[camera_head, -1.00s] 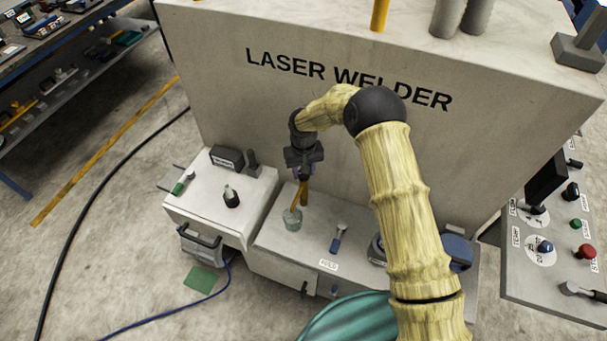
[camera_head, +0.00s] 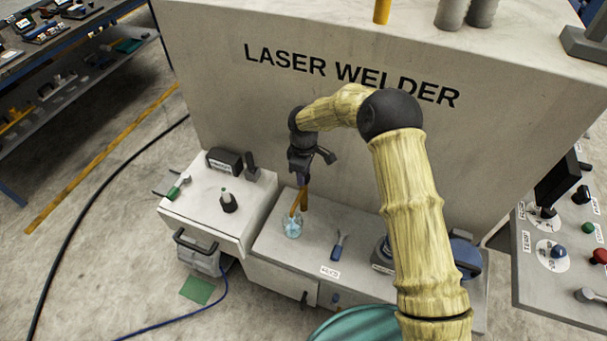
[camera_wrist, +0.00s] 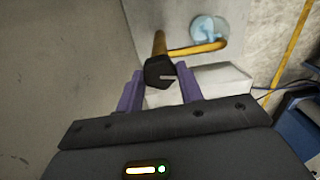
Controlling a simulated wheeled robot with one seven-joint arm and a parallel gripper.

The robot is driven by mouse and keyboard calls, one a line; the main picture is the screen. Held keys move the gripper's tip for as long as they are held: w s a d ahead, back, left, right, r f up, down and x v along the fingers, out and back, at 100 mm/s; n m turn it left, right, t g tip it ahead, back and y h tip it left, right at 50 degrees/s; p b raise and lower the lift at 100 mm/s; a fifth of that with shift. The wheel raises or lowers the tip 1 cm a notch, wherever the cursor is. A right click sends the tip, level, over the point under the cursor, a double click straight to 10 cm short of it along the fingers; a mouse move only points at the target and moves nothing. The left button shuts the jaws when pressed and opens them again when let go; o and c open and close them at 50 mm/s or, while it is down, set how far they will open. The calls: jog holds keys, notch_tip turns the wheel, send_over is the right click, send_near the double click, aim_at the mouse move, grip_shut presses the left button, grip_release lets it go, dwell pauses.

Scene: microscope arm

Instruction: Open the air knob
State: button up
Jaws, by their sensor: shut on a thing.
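The air knob (camera_wrist: 160,72) is a black knob with a notch, on top of an upright yellow pipe (camera_wrist: 159,43). In the wrist view it sits between the two purple fingers of my gripper (camera_wrist: 158,88), which is shut on it. In the head view my gripper (camera_head: 302,176) points down over the pipe (camera_head: 304,200) and hides the knob. A bent yellow spout (camera_wrist: 200,47) runs from the pipe to a clear cup (camera_wrist: 208,28). Pale blue shows in the cup, also in the head view (camera_head: 292,228).
The laser welder's tall grey wall (camera_head: 250,110) stands close behind my gripper. A small lever with a blue handle (camera_head: 338,248) is on the ledge right of the cup. A white box (camera_head: 215,205) with a dark bottle stands left. A control panel (camera_head: 560,265) is far right.

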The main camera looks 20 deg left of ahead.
jog(key=n, duration=0.4)
jog(key=shift+n, duration=2.2)
jog(key=o, duration=1)
notch_tip(320, 180, up, 18)
jog(key=b, duration=0.3)
jog(key=shift+f, duration=0.25)
